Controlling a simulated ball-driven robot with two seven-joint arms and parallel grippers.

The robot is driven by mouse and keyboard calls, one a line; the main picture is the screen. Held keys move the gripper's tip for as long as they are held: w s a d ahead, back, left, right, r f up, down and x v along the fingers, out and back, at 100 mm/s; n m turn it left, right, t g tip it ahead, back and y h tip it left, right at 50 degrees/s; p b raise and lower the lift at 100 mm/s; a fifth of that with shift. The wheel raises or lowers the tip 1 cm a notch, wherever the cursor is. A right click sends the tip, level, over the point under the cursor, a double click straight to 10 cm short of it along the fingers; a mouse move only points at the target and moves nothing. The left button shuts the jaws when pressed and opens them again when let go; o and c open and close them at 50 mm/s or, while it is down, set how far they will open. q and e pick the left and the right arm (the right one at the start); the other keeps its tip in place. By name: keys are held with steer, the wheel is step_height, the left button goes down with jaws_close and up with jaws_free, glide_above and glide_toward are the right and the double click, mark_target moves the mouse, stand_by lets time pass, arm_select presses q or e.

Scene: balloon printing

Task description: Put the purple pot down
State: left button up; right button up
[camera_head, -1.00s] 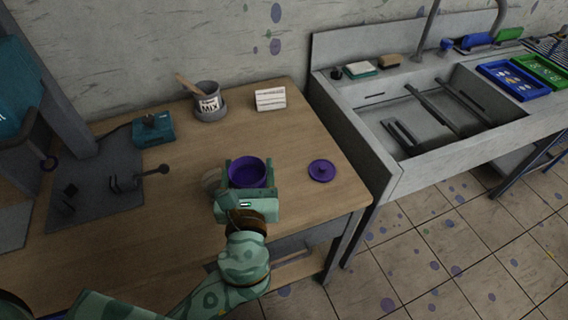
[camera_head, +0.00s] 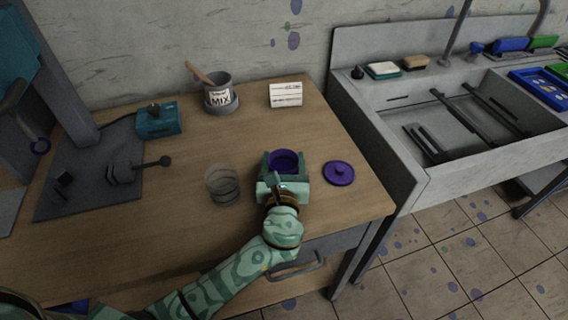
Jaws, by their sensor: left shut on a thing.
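The purple pot (camera_head: 286,161) is an open round pot over the right part of the wooden table (camera_head: 192,170). My left gripper (camera_head: 285,168) is shut on it, with green jaws at its sides. Whether the pot's base touches the table is hidden by the gripper. A flat purple lid (camera_head: 339,173) with a small knob lies on the table just right of the pot. My right gripper is not in view.
A clear glass jar (camera_head: 221,186) stands left of my gripper. Behind are a grey MIX pot (camera_head: 219,95) with a wooden stick, a white card (camera_head: 286,94) and a teal box (camera_head: 157,121). The sink (camera_head: 455,120) is beyond the table's right edge.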

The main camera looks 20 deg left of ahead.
arm_select(q)
steer(key=shift+r, duration=0.1)
steer(key=o, duration=1.1)
steer(key=shift+s+d, duration=0.1)
steer(key=shift+s, duration=0.2)
steer(key=p+v, duration=0.1)
steer(key=v, duration=1)
steer(key=shift+s+p, duration=0.2)
steer(key=shift+p, duration=0.15)
